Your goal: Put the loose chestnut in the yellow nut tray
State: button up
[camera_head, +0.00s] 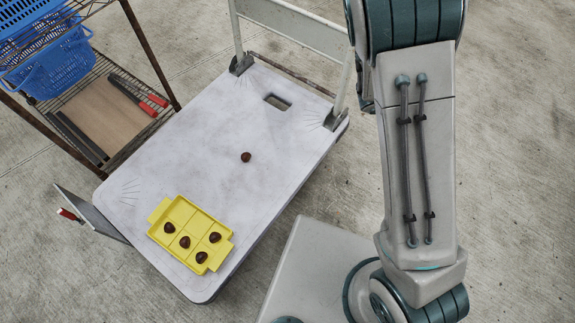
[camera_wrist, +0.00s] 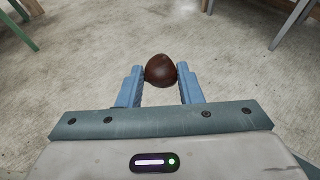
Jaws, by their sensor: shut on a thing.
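My gripper (camera_wrist: 159,77) shows in the wrist view, shut on a dark brown chestnut (camera_wrist: 160,69) held between its blue fingertips, with the concrete floor behind it. My gripper is out of sight in the head view. Another brown chestnut (camera_head: 246,157) lies alone on the pale cart deck, right of its middle. The yellow nut tray (camera_head: 157,212) sits at the deck's near left end. Several chestnuts lie in its compartments, toward the left and near sides. The compartments toward the far side look empty.
The pale flat cart (camera_head: 190,165) has a grey push handle (camera_head: 300,30) at its far end. A wire shelf (camera_head: 95,85) with a blue basket (camera_head: 50,62) and red-handled tools (camera_head: 135,95) stands at the left. A grey panel (camera_head: 92,213) leans by the cart's left edge.

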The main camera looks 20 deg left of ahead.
aim_at(201, 229)
jog(key=z, duration=1.35)
jog(key=i, duration=0.85)
jog(key=u, duration=4.55)
jog(key=i, duration=0.5)
jog(key=u, duration=0.05)
